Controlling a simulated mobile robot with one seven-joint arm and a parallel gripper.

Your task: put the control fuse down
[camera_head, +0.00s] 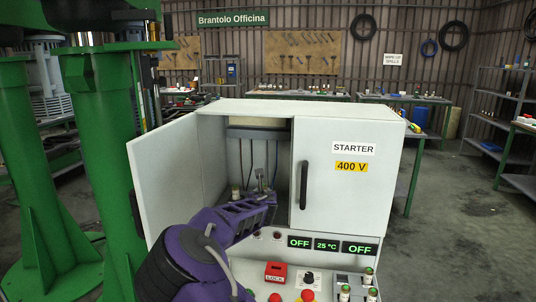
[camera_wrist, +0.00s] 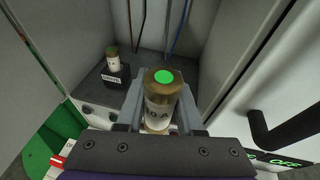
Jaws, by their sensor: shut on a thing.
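My gripper (camera_head: 262,185) is inside the open left bay of the white starter cabinet (camera_head: 225,112). In the wrist view its two grey fingers (camera_wrist: 161,112) are shut on a fuse, taken as the control fuse (camera_wrist: 158,116). The fuse has a brassy cap with a green dot and a pale label ending in "A"; the rest of the label is hard to read. It stands about upright between the fingers. Its lower end is hidden, so I cannot tell whether it touches anything below. A second fuse (camera_wrist: 113,62) stands in a black holder marked "DRIVE" (camera_wrist: 116,77), to the left.
The cabinet's left door (camera_head: 165,180) is swung open; the right door (camera_head: 345,190) with its black handle (camera_head: 304,185) is closed. Wires (camera_wrist: 166,25) run down the back wall. Several green-topped fuses (camera_head: 368,276) stand on the front panel, right of the red lock box (camera_head: 275,271).

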